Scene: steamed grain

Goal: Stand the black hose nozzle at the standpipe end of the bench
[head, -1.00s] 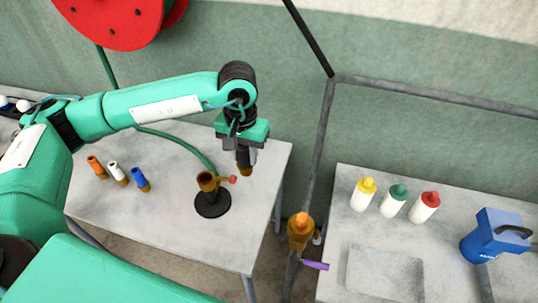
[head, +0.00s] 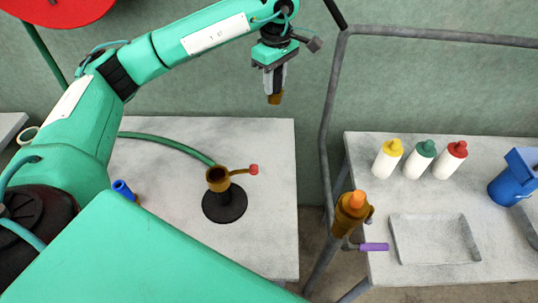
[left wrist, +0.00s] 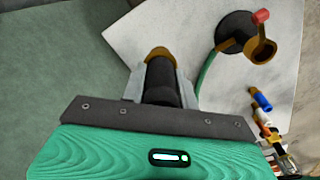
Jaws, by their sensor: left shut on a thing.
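The black hose nozzle (left wrist: 161,82) has a brass end and is held between the fingers of my left gripper (head: 274,84). The gripper is shut on it, and the nozzle hangs roughly upright, brass end down, by the back right of the left bench (head: 265,160) in the head view. Its brass tip (head: 275,98) shows below the fingers, apart from the bench top. A brass fitting (head: 218,179) with a red-knobbed lever stands on a black round base on this bench, with a green hose behind it. My right gripper is not in view.
A blue nozzle (head: 123,190) lies partly behind my arm. A grey pipe beside the bench carries a brass valve (head: 349,222) with orange top and purple lever. The right bench holds several bottles (head: 420,158), a tray (head: 400,240) and a blue container (head: 510,185). The left bench's right side is clear.

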